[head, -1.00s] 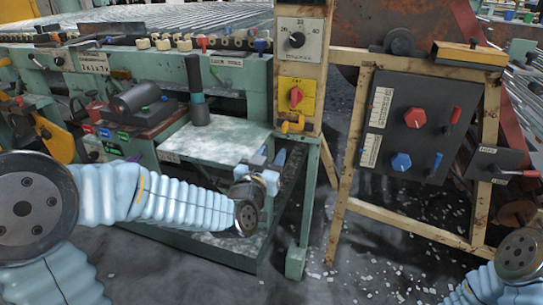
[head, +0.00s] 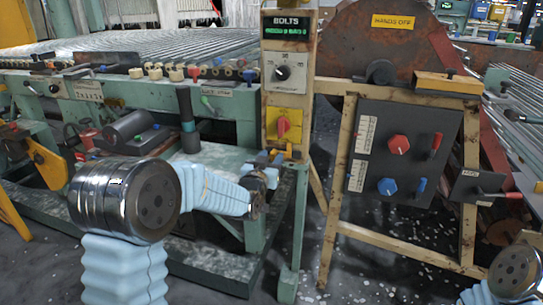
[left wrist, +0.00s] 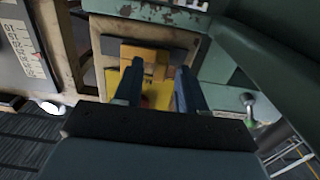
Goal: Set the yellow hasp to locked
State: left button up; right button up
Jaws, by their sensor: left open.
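The yellow hasp (head: 288,152) sits on the post just below a yellow panel (head: 284,125) with a red knob (head: 282,126). In the head view my left gripper (head: 270,158) is right at the hasp and partly covers it. In the left wrist view the hasp (left wrist: 146,54) shows as an orange-yellow block just beyond and between the fingertips of my left gripper (left wrist: 158,76). The gripper is open, and I cannot tell whether a finger touches the hasp. The hasp's exact position is hard to read. Only part of my right arm shows; its gripper is out of view.
A dial (head: 283,73) and a green-lettered BOLTS display (head: 286,28) are above on the post. To the right stands a dark panel (head: 405,125) with red and blue knobs. A green bench (head: 215,155) with a dark upright handle (head: 188,120) is to the left.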

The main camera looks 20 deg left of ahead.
pick_arm(q)
jog(key=shift+w, duration=0.45)
jog(key=shift+c, duration=0.3)
grip_shut()
